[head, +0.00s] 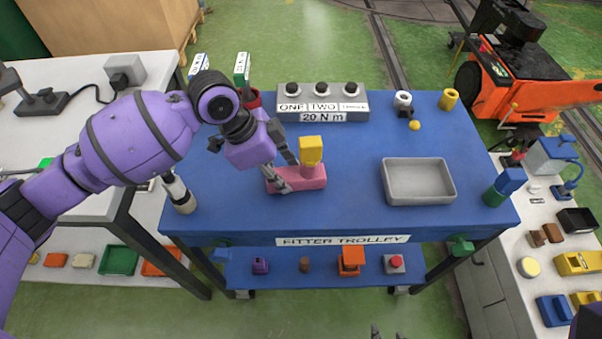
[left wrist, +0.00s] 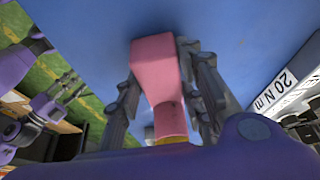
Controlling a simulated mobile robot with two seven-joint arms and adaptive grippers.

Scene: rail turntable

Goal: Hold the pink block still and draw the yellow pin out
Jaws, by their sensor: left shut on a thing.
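The pink block (head: 314,178) lies on the blue trolley top, left of its middle. The yellow pin (head: 311,150) stands up from the block, its wide head on top. My left gripper (head: 285,168) comes in from the left and is shut on the block's left part, a finger on each side. In the left wrist view the pink block (left wrist: 155,68) sits between the two fingers, with a sliver of yellow (left wrist: 172,141) at the lower edge. My right gripper (left wrist: 62,92) is apart from the block; its fingers look spread and empty, and only its tips (head: 388,332) show in the head view.
A grey tray (head: 418,202) stands right of the block on the blue trolley (head: 350,222). A labelled rack (head: 320,102) is behind. A dark-and-white cylinder (head: 180,193) stands at left, a blue-green one (head: 503,187) at right. The trolley top between block and tray is clear.

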